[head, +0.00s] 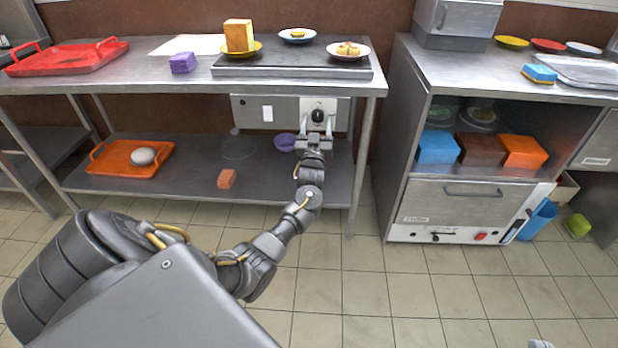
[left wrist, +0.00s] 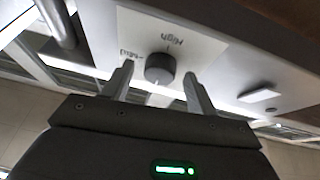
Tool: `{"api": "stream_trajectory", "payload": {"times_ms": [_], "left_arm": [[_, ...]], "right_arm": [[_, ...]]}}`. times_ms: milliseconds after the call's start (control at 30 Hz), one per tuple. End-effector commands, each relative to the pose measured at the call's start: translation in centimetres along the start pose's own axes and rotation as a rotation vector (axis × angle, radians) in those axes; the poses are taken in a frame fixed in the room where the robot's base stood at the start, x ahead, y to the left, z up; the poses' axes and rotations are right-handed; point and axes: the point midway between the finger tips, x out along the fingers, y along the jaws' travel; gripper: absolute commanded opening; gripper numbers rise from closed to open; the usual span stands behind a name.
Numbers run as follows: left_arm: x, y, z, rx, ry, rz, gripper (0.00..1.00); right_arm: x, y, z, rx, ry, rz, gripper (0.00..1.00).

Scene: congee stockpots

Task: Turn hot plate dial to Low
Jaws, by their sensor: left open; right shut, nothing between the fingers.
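The hot plate dial (head: 317,115) is a round black knob on a white label plate, on the grey control panel (head: 250,112) under the table top. My left gripper (head: 318,119) is open, with one finger on either side of the dial. The left wrist view also shows the dial (left wrist: 160,68) between the open fingertips (left wrist: 158,75), with gaps at both sides. "High" and "Med" are readable there, upside down; "Low" and the dial's pointer are not clear. Only a small grey tip of my right gripper (head: 541,344) shows at the bottom edge.
The dark hot plate (head: 290,68) on the table above carries a sponge-like block (head: 239,36) and plates. The lower shelf holds an orange tray (head: 118,172), an orange block (head: 227,179) and a purple bowl (head: 285,142). A steel cabinet (head: 465,205) stands right; the floor in front is clear.

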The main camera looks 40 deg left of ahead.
Motion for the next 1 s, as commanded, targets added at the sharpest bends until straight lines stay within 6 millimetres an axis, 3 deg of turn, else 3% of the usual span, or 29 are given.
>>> {"api": "stream_trajectory", "payload": {"times_ms": [133,633,1000], "left_arm": [[-0.2,-0.4,-0.4,0.245,-0.019,0.108,0.58],[-11.2,-1.3,-0.4,0.219,-0.022,0.095,0.58],[-15.5,-0.4,5.9,0.281,-0.264,0.208,0.58]], "right_arm": [[1.0,0.1,-1.6,0.0,0.0,0.0,0.0],[1.5,0.1,-2.5,0.0,0.0,0.0,0.0],[3.3,0.2,-5.5,0.0,0.0,0.0,0.0]]}}
